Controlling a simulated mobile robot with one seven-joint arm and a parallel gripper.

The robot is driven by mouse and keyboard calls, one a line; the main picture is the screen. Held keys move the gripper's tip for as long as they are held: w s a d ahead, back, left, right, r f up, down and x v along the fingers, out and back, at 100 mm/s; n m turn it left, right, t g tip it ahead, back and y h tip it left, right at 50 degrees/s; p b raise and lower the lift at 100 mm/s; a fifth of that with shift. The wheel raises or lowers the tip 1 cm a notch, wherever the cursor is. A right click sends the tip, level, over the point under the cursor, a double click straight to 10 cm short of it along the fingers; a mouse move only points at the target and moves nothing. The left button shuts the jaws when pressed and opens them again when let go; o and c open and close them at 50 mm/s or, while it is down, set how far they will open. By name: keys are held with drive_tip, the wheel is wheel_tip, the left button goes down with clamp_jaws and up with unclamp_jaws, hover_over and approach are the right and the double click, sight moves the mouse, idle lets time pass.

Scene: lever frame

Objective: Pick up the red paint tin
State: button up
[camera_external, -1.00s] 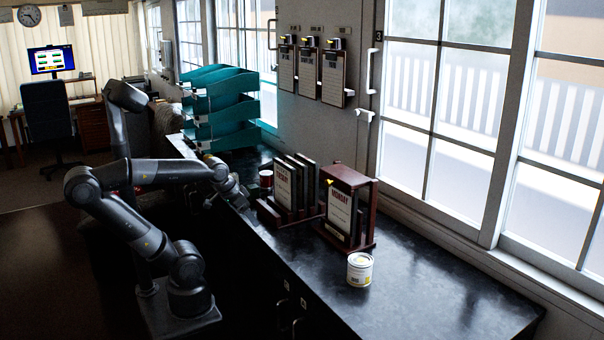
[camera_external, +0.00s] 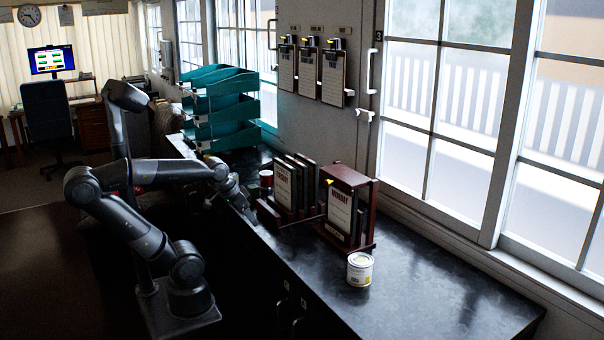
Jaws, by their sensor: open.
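The red paint tin (camera_external: 266,179) is small and dark red with a pale top. It stands upright on the black counter, just left of the dark wooden file holder that carries a red-lettered card. My gripper (camera_external: 246,212) is at the counter's front edge, low, a little in front of and left of the tin. It is apart from the tin as far as I can see. It is open and looks empty, though its fingers are small and dark against the counter.
The file holder (camera_external: 290,190) and a second wooden holder (camera_external: 347,212) stand right of the tin. A white and yellow tin (camera_external: 360,269) is nearer the camera. Teal stacked trays (camera_external: 222,108) stand behind. The counter's right end (camera_external: 450,295) is clear.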

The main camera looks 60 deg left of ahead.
wheel_tip(320, 180, up, 18)
drive_tip(key=w+a+r+n+g, duration=0.1)
drive_tip(key=w+a+r, duration=0.2)
drive_tip(key=w+a, duration=0.25)
drive_tip(key=w+a+r+n+g, duration=0.1)
drive_tip(key=w+a+r, duration=0.25)
drive_tip(key=w, duration=0.35)
drive_tip(key=n+g, duration=0.2)
drive_tip(key=g, duration=0.2)
hover_over(266, 172)
wheel_tip(266, 172, down, 6)
drive_tip(key=f, duration=1.5)
drive_tip(key=shift+s+d+f, duration=0.15)
drive_tip(key=shift+d+f, duration=0.2)
wheel_tip(266, 172, down, 6)
drive_tip(key=shift+a+r, duration=0.1)
drive_tip(key=c, duration=1.2)
